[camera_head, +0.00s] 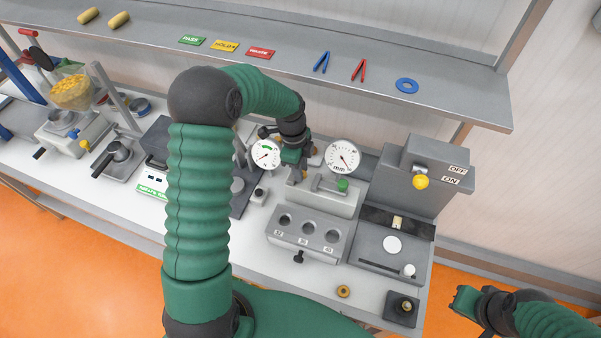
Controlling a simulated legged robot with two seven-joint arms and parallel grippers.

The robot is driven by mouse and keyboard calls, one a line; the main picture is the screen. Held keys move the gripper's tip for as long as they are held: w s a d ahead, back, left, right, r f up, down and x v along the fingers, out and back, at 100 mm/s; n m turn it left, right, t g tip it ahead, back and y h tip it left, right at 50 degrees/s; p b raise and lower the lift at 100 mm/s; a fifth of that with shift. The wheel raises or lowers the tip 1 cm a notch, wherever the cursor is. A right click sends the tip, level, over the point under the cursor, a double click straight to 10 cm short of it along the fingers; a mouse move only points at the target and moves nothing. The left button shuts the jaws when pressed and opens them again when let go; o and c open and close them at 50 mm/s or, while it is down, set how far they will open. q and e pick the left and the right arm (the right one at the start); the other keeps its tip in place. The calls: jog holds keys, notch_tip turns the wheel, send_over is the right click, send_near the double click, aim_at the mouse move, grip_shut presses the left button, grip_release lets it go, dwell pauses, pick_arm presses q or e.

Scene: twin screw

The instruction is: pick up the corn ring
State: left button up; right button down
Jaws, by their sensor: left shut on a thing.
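A small golden-yellow ring (343,291), matching the corn ring, lies flat on the white bench near its front edge, with no gripper at it. My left gripper (296,172) is far behind it, pointing down at the grey gauge fixture (332,198) between two dials. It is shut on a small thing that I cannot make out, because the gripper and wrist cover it. My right gripper (468,301) is at the lower right, past the bench's right end, away from the ring. Its jaw opening is unclear.
A grey block with several round holes (308,232) stands behind the ring. A small dark square block (402,308) is to its right. A grey switch machine (392,246) stands at the right. A shelf (290,60) holds tags, tweezers and a blue ring (407,86).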

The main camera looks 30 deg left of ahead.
pick_arm(q)
jog(key=s+d+r+b, duration=0.2)
jog(key=s+d+b, duration=0.1)
jog(key=s+d, duration=0.75)
jog(key=p, duration=1.6)
send_over(282, 213)
jog(key=s+d, duration=0.1)
jog(key=f, duration=0.2)
jog(key=f+b, duration=0.5)
jog(key=shift+s+d, duration=0.15)
jog(key=shift+d, duration=0.1)
jog(key=shift+a+f, duration=0.2)
jog(key=shift+f, duration=0.1)
jog(key=shift+d, duration=0.15)
jog(key=shift+r, duration=0.1)
